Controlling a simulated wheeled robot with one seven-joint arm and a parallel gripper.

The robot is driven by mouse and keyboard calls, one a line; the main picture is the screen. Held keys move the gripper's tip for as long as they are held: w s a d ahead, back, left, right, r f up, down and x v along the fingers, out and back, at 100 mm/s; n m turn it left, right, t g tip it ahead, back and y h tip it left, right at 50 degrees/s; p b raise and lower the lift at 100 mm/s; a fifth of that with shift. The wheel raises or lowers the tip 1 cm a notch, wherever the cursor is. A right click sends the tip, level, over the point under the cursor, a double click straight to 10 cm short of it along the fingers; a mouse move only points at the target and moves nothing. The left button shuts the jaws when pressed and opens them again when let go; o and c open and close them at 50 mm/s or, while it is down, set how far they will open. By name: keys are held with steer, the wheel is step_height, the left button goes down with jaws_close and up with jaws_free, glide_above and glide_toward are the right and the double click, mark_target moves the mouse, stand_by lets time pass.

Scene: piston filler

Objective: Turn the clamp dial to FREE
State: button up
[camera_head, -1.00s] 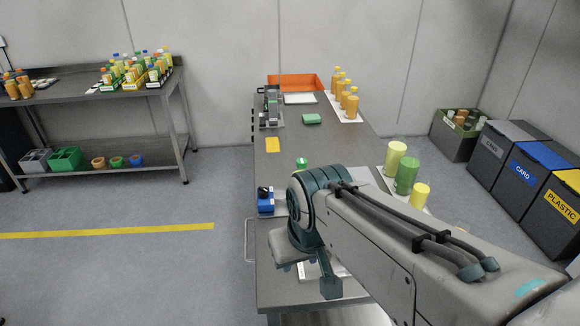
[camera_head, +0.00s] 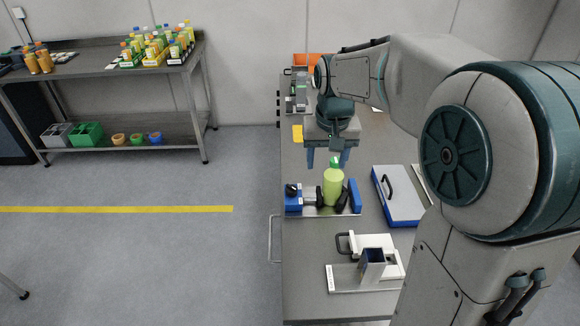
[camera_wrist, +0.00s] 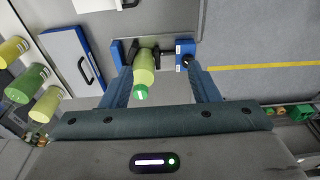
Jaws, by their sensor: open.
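The clamp (camera_head: 355,196) is a low fixture near the table's left edge, with blue end blocks and black jaws around an upright yellow-green bottle (camera_head: 333,184) with a green cap. The black dial (camera_head: 292,189) sits on the left blue block (camera_head: 293,203); its setting is too small to read. In the wrist view the dial (camera_wrist: 187,61) is beside the right finger, and the bottle (camera_wrist: 144,68) shows between the fingers. My gripper (camera_head: 327,161) is open and empty, pointing down, above and behind the clamp in the head view. It also shows in the wrist view (camera_wrist: 159,70).
A blue-and-white case (camera_head: 400,196) with a black handle lies right of the clamp. A white fixture with a square holder (camera_head: 372,264) stands in front. A yellow pad (camera_head: 297,133) and an orange bin (camera_head: 302,60) are farther back. Yellow and green containers (camera_wrist: 27,82) show in the wrist view.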

steer(key=w+a+f+g, duration=0.1)
steer(key=w+a+f, duration=0.3)
steer(key=w, duration=0.5)
steer(key=p, duration=0.1)
glide_toward(291, 188)
steer(key=shift+g, duration=0.3)
step_height(291, 188, down, 9)
steer(key=p, duration=0.3)
steer(key=shift+w+r, duration=0.15)
steer(key=c, duration=1)
